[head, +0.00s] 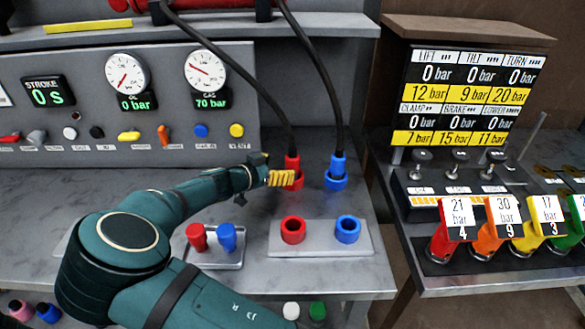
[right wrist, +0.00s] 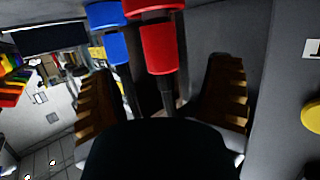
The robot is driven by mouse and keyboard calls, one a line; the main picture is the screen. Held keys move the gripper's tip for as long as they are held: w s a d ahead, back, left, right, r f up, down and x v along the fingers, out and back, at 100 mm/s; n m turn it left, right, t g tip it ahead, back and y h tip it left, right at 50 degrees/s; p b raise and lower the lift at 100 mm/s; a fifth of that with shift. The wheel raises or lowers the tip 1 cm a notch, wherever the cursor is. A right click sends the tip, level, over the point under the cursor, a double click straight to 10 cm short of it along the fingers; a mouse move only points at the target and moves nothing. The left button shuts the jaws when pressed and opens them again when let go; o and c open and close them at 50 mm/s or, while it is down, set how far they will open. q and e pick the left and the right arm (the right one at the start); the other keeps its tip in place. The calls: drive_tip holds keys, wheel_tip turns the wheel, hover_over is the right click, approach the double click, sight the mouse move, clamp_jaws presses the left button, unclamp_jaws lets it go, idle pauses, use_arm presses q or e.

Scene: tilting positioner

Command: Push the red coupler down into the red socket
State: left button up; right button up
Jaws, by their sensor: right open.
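The red coupler (head: 292,163) hangs on a black hose, upright, at the back of the bench. Its lower end is at a red ring-shaped socket (head: 296,184); how deep it sits I cannot tell. My right gripper (head: 282,179) is beside the coupler and partly covers the socket. In the right wrist view, the open fingers (right wrist: 162,72) stand on either side of the red coupler (right wrist: 159,50), apart from it. The red socket (right wrist: 152,8) is at the top edge there. An empty red socket (head: 293,231) is on a front plate. My left gripper is not in view.
A blue coupler (head: 338,164) stands in a blue ring (head: 336,182) close to the right. An empty blue socket (head: 347,230) is on the front plate (head: 320,250). Red and blue plugs (head: 227,237) stand on a small plate. A gauge panel (head: 90,70) rises behind.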

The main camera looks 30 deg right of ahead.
sight(287, 164)
drive_tip(key=shift+b+x, duration=0.3)
drive_tip(key=shift+x, duration=2.7)
drive_tip(key=shift+r, duration=0.15)
clamp_jaws()
